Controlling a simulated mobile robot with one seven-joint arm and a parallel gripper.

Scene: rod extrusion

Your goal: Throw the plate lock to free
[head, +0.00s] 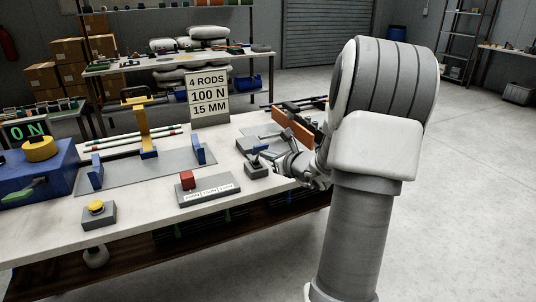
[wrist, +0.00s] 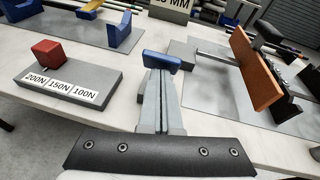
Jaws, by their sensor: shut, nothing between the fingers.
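A small grey box with a blue-topped lever (head: 256,161), which looks like the plate lock, stands on the bench's near right part. In the wrist view its blue bar (wrist: 162,62) shows just beyond my fingertips. My gripper (head: 278,157) is shut and empty, right beside the lever on its right. In the wrist view my gripper (wrist: 160,76) points at the blue bar, with the fingers together and hiding most of the lever's base. I cannot tell whether the fingers touch it. An orange plate (head: 293,130) stands upright behind; it also shows in the wrist view (wrist: 257,70).
A grey block with a red slider (head: 187,180) sits left of the lever, the slider at the 200N end. A yellow button box (head: 97,212), a blue machine (head: 40,175) and a sign (head: 208,96) stand on the bench.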

